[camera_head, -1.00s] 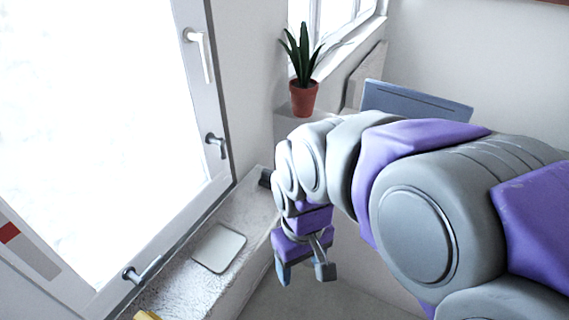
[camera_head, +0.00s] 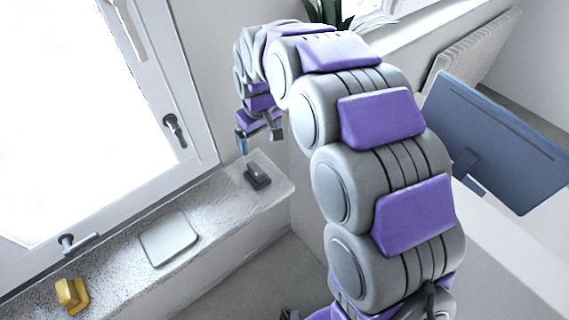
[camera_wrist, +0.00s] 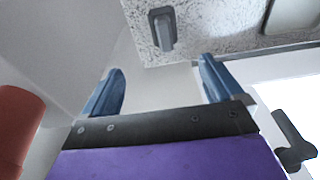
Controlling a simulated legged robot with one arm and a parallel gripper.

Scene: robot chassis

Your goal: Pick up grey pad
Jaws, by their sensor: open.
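The grey pad (camera_head: 169,237) is a flat, light, rounded square lying on the speckled window sill in the head view. A corner of it also shows at the top right of the wrist view (camera_wrist: 292,14). My gripper (camera_head: 259,142) is open and empty, raised above the far end of the sill, beyond the pad and apart from it. In the wrist view my gripper (camera_wrist: 160,88) shows two blue fingers spread wide with nothing between them.
A small black object (camera_head: 257,175) sits on the sill near its far end, and a yellow object (camera_head: 71,295) at its near end. The window handle (camera_head: 176,131) juts above the sill. A potted plant (camera_head: 326,12) and a blue-grey panel (camera_head: 500,140) stand beyond.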

